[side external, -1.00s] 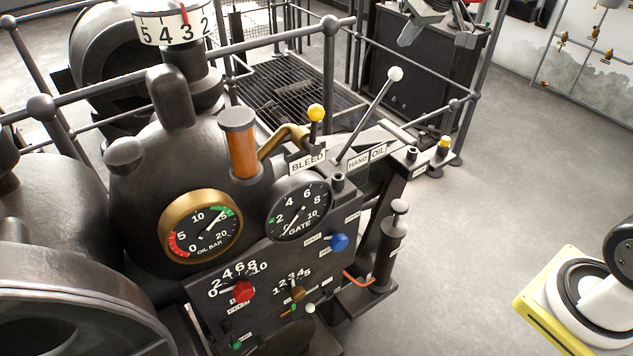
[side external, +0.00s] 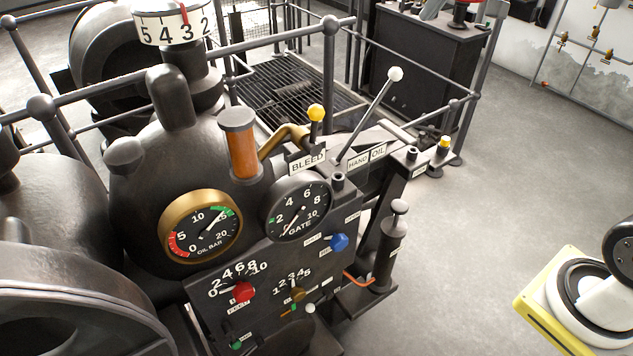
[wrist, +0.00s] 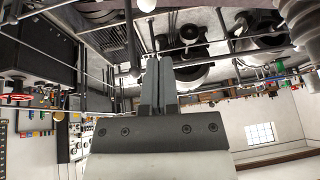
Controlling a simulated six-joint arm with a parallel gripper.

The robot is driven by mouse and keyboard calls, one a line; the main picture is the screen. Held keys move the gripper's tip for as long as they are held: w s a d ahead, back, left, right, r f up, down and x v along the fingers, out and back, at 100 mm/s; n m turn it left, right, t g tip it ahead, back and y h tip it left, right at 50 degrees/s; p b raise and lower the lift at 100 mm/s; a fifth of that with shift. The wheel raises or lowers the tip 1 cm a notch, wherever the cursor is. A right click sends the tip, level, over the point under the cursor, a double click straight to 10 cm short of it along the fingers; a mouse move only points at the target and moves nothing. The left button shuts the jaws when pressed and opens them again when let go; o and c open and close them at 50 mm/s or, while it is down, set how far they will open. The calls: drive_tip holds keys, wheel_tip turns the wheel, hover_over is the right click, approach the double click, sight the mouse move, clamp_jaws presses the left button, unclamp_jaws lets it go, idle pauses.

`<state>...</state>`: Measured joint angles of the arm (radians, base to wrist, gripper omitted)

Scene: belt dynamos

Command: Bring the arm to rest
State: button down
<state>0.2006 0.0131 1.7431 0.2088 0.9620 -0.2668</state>
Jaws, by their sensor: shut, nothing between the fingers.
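My gripper (wrist: 159,62) shows in the wrist view, with its two grey fingers together and nothing between them. It points out over the room, and I see no contact with anything. In the side external view only a small grey piece, probably of my gripper, remains at the top edge above the dark cabinet (side external: 425,65). The rest of the arm there is out of frame, except my pale base at the lower right.
The dark machine carries an oil gauge (side external: 201,226), a gate gauge (side external: 299,208), a red knob (side external: 243,291) and a blue knob (side external: 339,242). A white-knobbed lever (side external: 395,74) and railings (side external: 270,38) stand behind. The grey floor (side external: 520,180) at right is clear.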

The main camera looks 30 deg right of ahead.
drive_tip(key=s+a+f+g, duration=0.1)
drive_tip(key=s+a+f, duration=0.1)
drive_tip(key=s+f, duration=0.3)
drive_tip(key=s+a+f+g, duration=0.1)
drive_tip(key=s+a+f, duration=0.1)
drive_tip(key=s+f, duration=0.4)
drive_tip(key=s+a+f+h, duration=0.1)
drive_tip(key=s+f, duration=0.4)
drive_tip(key=f, duration=0.9)
drive_tip(key=shift+s+a+g, duration=0.25)
drive_tip(key=shift+a+g, duration=0.15)
drive_tip(key=shift+a, duration=0.1)
